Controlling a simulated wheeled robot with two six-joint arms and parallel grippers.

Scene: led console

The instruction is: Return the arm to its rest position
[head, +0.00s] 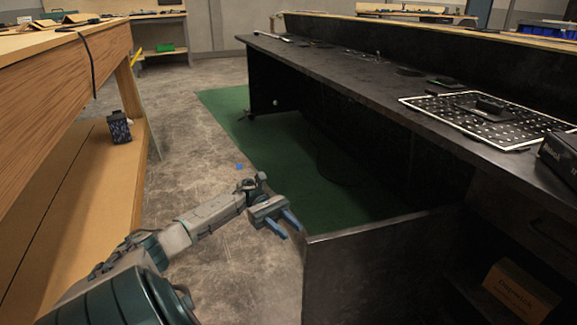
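My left arm comes in from the lower left and reaches out over the floor. Its gripper (285,228) has two blue fingers with a gap between them, and nothing is held in it. The gripper is just left of the near end of the black console (340,72) and below its top, apart from it as far as I can see. My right arm and gripper are not in view.
A wooden bench (75,75) stands at the left, with a dark box (119,127) on its lower shelf. A green mat (235,110) lies beside the console. A perforated panel (435,108) lies on the console top. A cardboard box (520,290) sits low right.

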